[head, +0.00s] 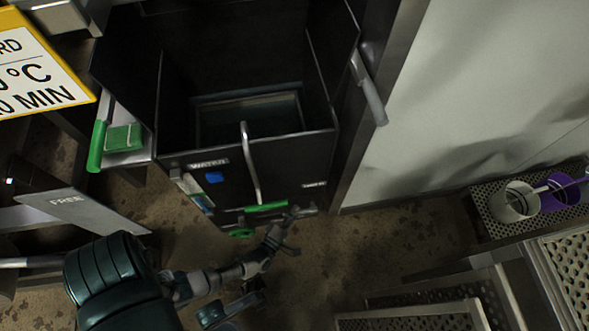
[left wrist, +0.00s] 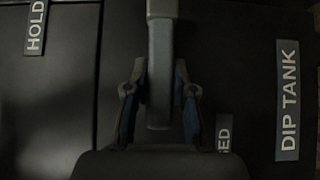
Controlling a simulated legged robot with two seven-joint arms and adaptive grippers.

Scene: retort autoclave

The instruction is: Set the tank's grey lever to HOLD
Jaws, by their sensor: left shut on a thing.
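The dark tank (head: 295,160) stands open at the top in the upper middle of the head view. Its grey lever (left wrist: 162,50) runs down the middle of the left wrist view, between my left fingers. My left gripper (left wrist: 159,105) is shut on the lever; in the head view it (head: 287,232) is at the tank's lower front, right of the green handle. The HOLD label (left wrist: 36,27) is at upper left in the wrist view. A partly hidden label ending in "ED" (left wrist: 223,132) is just right of the fingers. My right gripper is not in view.
The tank front carries a WATER label (head: 209,164), a green bar (head: 265,208) and a green wheel (head: 241,233). A DIP TANK label (left wrist: 288,100) shows in the wrist view. Perforated trays (head: 410,318) lie at lower right. A white cup (head: 515,203) and a purple cup (head: 560,196) stand at right.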

